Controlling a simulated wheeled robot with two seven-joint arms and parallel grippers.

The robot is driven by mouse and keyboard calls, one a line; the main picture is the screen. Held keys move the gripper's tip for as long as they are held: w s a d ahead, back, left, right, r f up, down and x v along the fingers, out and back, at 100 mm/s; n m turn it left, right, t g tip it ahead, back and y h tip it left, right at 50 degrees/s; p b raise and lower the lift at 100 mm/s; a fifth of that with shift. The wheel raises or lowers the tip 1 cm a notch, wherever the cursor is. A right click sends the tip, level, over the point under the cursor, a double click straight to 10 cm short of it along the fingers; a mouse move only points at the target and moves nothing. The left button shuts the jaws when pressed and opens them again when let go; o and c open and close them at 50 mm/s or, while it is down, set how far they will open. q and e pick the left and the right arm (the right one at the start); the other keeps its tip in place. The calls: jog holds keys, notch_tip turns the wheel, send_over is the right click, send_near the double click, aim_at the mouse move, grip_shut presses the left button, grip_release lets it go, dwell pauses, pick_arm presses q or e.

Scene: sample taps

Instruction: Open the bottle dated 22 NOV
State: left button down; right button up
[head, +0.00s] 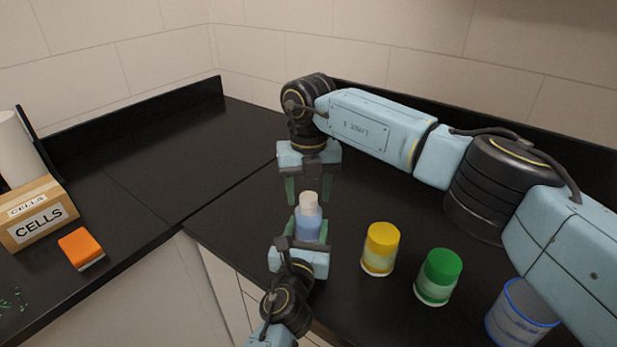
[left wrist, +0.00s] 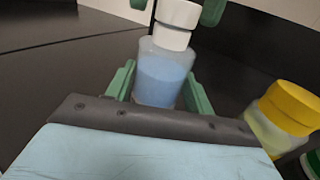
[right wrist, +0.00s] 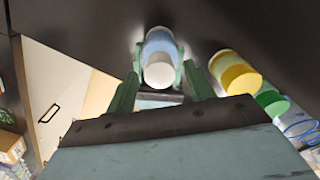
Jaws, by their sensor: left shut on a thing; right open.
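A bottle with a white cap (head: 308,200) and a translucent body with blue liquid (head: 308,228) stands upright near the counter's front edge. My left gripper (head: 299,243) is shut on its body from the front; the left wrist view also shows the bottle (left wrist: 163,72) between the green fingers (left wrist: 158,85). My right gripper (head: 305,190) is open, pointing down just above and behind the white cap. In the right wrist view the cap (right wrist: 159,71) shows beyond and between the spread fingers (right wrist: 157,85), not gripped. No date is readable on the bottle.
A yellow-capped jar (head: 381,250) and a green-capped jar (head: 438,278) stand to the right. A blue-rimmed clear container (head: 521,315) is at the lower right. A CELLS box (head: 38,215) and an orange block (head: 81,248) sit at left. The counter behind the bottle is clear.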

aim_at(308, 196)
jog(key=shift+f, duration=0.15)
jog(key=c, duration=1)
jog(key=n, duration=0.5)
jog(key=shift+c, duration=0.2)
jog(key=shift+r, duration=1.15)
jog(key=shift+r, duration=2)
pick_arm(q)
jog(key=shift+c, duration=2.4)
grip_release()
